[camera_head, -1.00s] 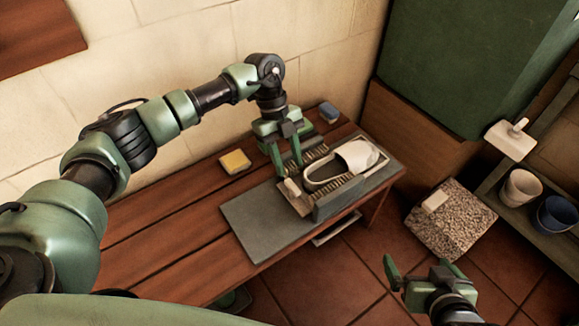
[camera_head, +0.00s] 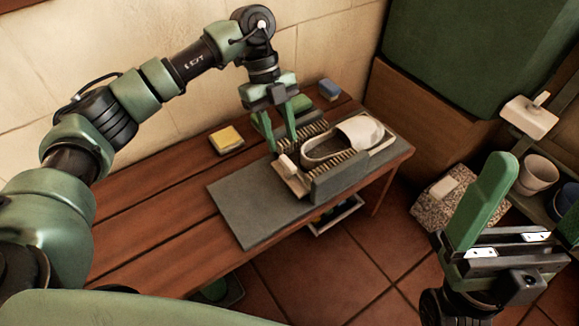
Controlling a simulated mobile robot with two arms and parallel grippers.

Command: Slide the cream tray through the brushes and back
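The cream tray (camera_head: 291,180) lies between two brush rows on a grey board, with a cream slipper (camera_head: 358,131) on it and a small block-like handle (camera_head: 287,162) at its near left end. The near brush (camera_head: 340,179) has a grey back; the far brush (camera_head: 303,134) is partly hidden by my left gripper. My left gripper (camera_head: 284,149) points down just above and behind the handle, fingers apart; contact cannot be told. My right gripper (camera_head: 538,185) is open and empty at the lower right, over the floor.
The grey board (camera_head: 245,205) has bare room to the left of the tray, on a wooden bench (camera_head: 160,222). A speckled block (camera_head: 430,213) and cups (camera_head: 537,174) are at right.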

